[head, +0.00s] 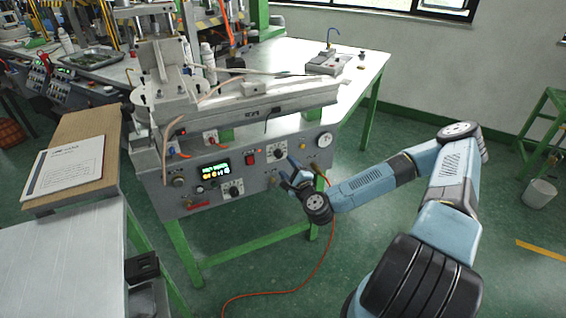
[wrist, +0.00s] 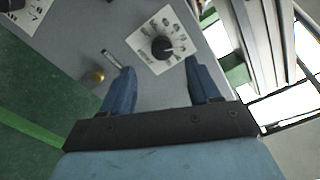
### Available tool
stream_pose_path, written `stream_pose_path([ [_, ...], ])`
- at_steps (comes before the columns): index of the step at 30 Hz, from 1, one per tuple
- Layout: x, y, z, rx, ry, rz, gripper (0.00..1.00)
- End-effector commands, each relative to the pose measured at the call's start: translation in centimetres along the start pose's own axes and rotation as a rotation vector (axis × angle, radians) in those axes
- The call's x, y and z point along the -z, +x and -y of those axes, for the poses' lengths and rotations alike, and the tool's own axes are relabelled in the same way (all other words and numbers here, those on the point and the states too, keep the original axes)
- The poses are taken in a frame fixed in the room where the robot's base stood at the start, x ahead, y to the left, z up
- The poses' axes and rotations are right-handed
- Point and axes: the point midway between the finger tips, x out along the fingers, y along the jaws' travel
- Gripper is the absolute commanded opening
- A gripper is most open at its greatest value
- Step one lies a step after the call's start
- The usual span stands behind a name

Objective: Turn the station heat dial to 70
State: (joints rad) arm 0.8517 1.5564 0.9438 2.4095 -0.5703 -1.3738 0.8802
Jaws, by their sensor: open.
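The station's grey control panel (head: 210,180) carries two black dials on white scale plates. One dial (head: 279,152) is at the upper right of the panel, by a red switch. The other dial (head: 234,188) is lower, under the lit display. My gripper (head: 288,172) is open in front of the panel's right part. In the wrist view, a black dial (wrist: 163,47) on its white plate lies ahead of and between the open fingers (wrist: 160,68), which appear apart from it. The scale numbers and the dial's setting are too small to read.
A brass knob (wrist: 97,76) sits beside the left finger in the wrist view. A second dial (wrist: 12,5) is cut off at the upper left. A round gauge (head: 325,140) is at the panel's right end. A red hose (head: 322,262) runs over the floor below.

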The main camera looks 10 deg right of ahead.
Motion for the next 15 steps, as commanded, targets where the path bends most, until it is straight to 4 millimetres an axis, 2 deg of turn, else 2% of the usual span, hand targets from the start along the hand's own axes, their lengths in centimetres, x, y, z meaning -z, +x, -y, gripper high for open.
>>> stream_pose_path([
  [6, 0.1, -4.2, -0.1, -0.001, 0.003, -0.003, 0.61],
  [9, 0.1, -5.5, -0.1, -0.002, 0.002, -0.002, 0.61],
  [15, 0.1, -7.0, -0.1, -0.001, 0.001, -0.002, 0.61],
])
